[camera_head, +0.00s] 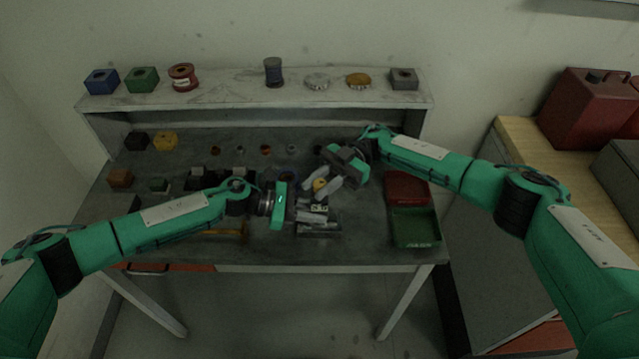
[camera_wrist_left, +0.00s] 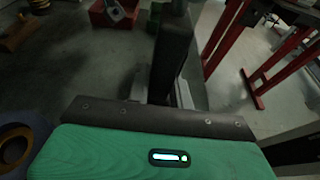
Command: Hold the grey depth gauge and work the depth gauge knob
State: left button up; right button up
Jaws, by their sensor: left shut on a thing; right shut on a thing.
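The grey depth gauge (camera_head: 318,208) is small and partly hidden over the front middle of the workbench in the head view. My left gripper (camera_head: 312,218) reaches it from the left and is shut on it. In the left wrist view a dark upright block (camera_wrist_left: 174,55), which looks like the gauge's body, stands in front of the palm. The fingers hide much of the knob.
A red tray (camera_head: 407,187) and a green tray (camera_head: 414,227) sit at the bench's right. Several small blocks and rings lie at the left and back of the bench. A raised shelf (camera_head: 225,99) behind carries several parts. A blue ring (camera_head: 288,176) lies close to both grippers.

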jog(key=o, duration=1)
jog(key=shift+c, duration=0.2)
jog(key=v, duration=0.7)
jog(key=shift+w+d, duration=0.2)
pick_arm(q)
jog(key=o, duration=0.8)
jog(key=shift+o, duration=0.2)
